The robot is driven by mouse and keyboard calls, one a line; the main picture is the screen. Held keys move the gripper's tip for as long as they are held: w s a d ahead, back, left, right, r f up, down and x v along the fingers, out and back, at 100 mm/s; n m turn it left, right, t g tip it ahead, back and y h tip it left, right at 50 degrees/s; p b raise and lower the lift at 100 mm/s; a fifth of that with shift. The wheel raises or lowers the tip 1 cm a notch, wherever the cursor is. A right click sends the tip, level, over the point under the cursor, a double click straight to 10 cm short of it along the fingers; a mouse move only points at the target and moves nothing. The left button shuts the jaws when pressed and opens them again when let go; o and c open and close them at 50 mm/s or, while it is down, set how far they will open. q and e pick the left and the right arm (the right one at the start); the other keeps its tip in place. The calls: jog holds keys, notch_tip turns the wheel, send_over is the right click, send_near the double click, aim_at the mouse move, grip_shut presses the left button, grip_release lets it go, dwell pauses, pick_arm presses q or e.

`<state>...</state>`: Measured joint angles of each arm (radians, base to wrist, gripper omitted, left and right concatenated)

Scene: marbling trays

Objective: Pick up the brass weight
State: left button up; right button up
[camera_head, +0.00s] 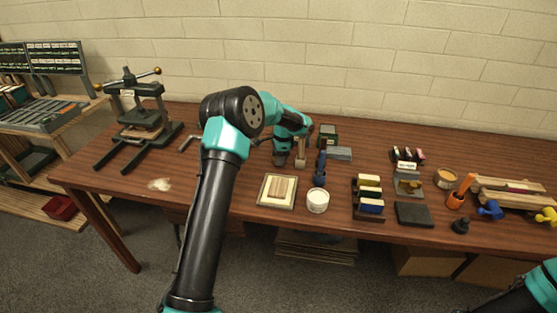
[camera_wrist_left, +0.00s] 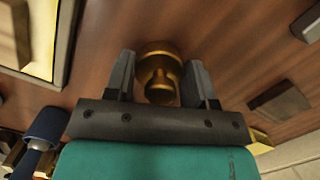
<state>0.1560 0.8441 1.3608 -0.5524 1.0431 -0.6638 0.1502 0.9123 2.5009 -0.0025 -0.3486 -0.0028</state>
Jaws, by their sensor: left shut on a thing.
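The brass weight (camera_wrist_left: 158,72) is a round golden piece with a knob, seen from above in the left wrist view. It sits between the two grey fingers of my left gripper (camera_wrist_left: 161,66), which is shut on it. Wooden tabletop shows around it; I cannot tell whether it touches the table. In the head view my left gripper (camera_head: 283,156) is over the middle of the table, behind the framed wooden block, and I cannot make out the weight there. My right gripper is out of view; only part of my right arm shows at the lower right.
A framed wooden block (camera_head: 263,200), a white jar (camera_head: 318,201) and a blue-handled tool (camera_head: 320,172) stand near the gripper. A dark rack (camera_head: 369,216) stands to the right. A black press (camera_head: 140,118) stands at the left. The table's front left is mostly clear.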

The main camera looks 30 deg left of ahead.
pick_arm(q)
jog(key=c, duration=0.7)
jog(key=shift+r, duration=0.1)
jog(key=shift+r, duration=1.75)
jog(key=s+d, duration=0.2)
jog(key=s, duration=0.2)
jog(key=s+d+r, duration=0.1)
jog(key=s+d, duration=0.2)
jog(key=s, duration=0.2)
jog(key=s+d, duration=0.3)
jog(key=s, duration=0.1)
jog(key=shift+s+d+r, duration=0.15)
jog(key=shift+s+d, duration=0.05)
jog(key=shift+s, duration=0.15)
